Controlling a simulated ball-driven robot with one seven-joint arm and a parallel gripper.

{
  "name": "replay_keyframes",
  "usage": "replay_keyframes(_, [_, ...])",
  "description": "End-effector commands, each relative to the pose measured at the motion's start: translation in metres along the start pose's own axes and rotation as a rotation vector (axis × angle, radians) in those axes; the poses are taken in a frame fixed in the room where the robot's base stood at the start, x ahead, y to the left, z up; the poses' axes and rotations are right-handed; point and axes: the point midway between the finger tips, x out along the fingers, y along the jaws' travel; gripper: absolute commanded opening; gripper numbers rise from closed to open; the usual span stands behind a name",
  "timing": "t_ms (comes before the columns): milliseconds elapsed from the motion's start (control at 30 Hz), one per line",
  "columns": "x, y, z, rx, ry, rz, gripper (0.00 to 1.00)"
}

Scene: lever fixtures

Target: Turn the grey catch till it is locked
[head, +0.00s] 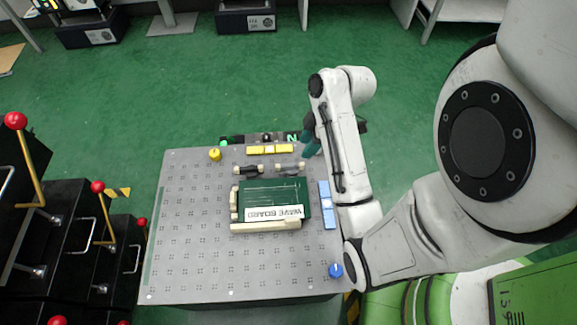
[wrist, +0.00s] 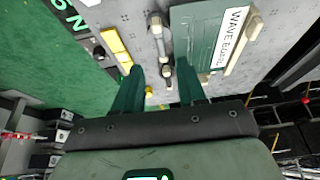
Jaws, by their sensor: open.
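The grey catch (head: 289,167) lies near the far edge of the perforated metal table, just behind the green board. In the wrist view the grey catch (wrist: 157,30), with pale ends, shows ahead of the fingertips. My gripper (wrist: 160,66) is open, its two green fingers apart with nothing held between them. In the head view my gripper (head: 310,140) is partly hidden by my arm, just right of and behind the grey catch. I cannot tell its height or see any contact.
A black catch (head: 248,170) lies left of the grey one. The green board labelled WAVE BOARD (head: 270,195), a yellow block (head: 270,149), a blue block (head: 327,205), a yellow knob (head: 215,154) and a blue knob (head: 335,270) are nearby. The table's left side is clear.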

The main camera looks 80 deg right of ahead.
Motion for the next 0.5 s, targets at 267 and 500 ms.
replay_keyframes(267, [0.048, -0.001, 0.002, 0.002, -0.002, -0.003, 0.4])
replay_keyframes(500, [0.083, 0.0, 0.002, 0.002, -0.002, 0.0, 0.4])
